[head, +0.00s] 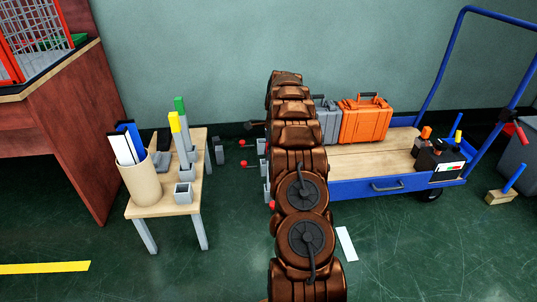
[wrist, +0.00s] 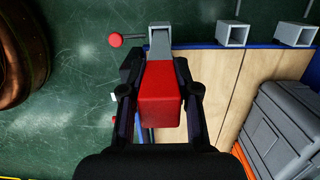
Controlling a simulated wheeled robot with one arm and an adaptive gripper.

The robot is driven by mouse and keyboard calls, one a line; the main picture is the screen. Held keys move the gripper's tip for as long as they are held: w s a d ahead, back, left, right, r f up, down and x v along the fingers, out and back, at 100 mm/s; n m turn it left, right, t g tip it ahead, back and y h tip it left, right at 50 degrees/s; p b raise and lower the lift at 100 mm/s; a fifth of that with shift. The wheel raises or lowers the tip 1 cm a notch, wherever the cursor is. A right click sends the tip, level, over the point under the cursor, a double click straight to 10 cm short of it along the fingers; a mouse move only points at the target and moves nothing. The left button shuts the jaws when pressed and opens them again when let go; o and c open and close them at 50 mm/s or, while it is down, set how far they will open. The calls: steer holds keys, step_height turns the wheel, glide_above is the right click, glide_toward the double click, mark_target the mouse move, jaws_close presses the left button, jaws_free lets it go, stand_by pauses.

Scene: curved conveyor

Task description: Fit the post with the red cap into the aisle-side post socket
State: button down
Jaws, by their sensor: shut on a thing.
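In the wrist view my gripper (wrist: 159,92) is shut on the post with the red cap (wrist: 160,96), one finger on each side of the cap. The grey shaft (wrist: 161,48) runs away from the cap toward a grey socket rim (wrist: 159,26) at the trolley's edge. I cannot tell whether the shaft's end is inside that socket. A lever with a red knob (wrist: 115,40) sticks out left of it. Two other square grey sockets (wrist: 232,34) stand open and empty to the right. In the head view my copper arm hides the capped post and most of the gripper.
The trolley deck (head: 350,155) carries a grey case (head: 327,122), an orange case (head: 364,119) and a black caddy (head: 437,160). A small table (head: 150,208) at left holds yellow-capped (head: 175,123) and green-capped (head: 180,106) posts and a cup (head: 140,185). Floor lies between them.

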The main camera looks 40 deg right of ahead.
steer(key=c, duration=0.8)
jaws_free()
steer(key=shift+c, duration=0.2)
